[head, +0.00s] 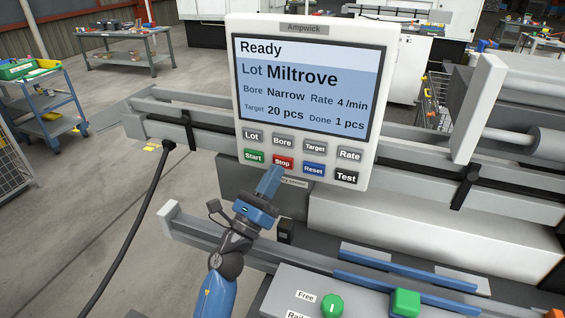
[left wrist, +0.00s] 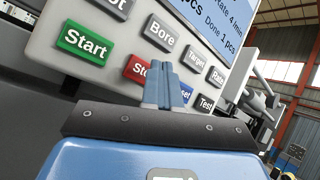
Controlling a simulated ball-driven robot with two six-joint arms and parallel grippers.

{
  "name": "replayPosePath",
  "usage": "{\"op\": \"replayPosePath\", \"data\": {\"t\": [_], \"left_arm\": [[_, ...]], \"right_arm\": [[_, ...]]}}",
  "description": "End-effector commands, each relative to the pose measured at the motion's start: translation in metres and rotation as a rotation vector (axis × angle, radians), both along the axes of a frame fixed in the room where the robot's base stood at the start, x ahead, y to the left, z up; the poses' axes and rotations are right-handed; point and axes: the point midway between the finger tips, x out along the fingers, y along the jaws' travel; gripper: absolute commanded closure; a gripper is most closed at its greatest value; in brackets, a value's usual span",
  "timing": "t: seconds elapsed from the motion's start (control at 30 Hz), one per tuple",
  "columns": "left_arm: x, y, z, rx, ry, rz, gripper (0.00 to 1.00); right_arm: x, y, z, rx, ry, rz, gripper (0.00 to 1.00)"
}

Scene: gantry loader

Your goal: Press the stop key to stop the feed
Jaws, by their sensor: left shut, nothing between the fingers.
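The control panel (head: 304,28) stands upright in the middle of the head view. Its screen (head: 300,88) reads "Ready", Lot Miltrove, Bore Narrow, Rate 4 /min, Target 20 pcs, Done 1 pcs. The red Stop key (head: 283,162) is in the lower row, between the green Start key (head: 254,156) and the blue Reset key (head: 313,169). My left gripper (head: 275,172) is shut and empty, its tips just below the Stop key. In the left wrist view the fingers partly cover the Stop key (left wrist: 138,69) and Reset key. Contact cannot be told. My right gripper is not in view.
Grey gantry rails (head: 210,112) run behind and beside the panel. Below right are a green button (head: 332,306) labelled Free and a green block (head: 405,302). A black cable (head: 135,232) hangs at left. A blue cart (head: 45,123) stands farther left on open floor.

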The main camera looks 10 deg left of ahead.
Motion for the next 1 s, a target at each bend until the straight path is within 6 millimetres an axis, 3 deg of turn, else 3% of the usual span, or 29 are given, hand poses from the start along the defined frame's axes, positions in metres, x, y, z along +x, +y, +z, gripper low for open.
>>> {"op": "replayPosePath", "data": {"t": [0.5, 1.0], "left_arm": [[-0.041, 0.008, 0.0, 0.0, 0.002, 0.0, 1.0], [-0.044, 0.008, 0.0, 0.0, 0.0, 0.0, 1.0]], "right_arm": [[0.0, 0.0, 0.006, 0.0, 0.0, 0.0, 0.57], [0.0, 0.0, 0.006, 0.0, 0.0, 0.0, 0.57]]}}
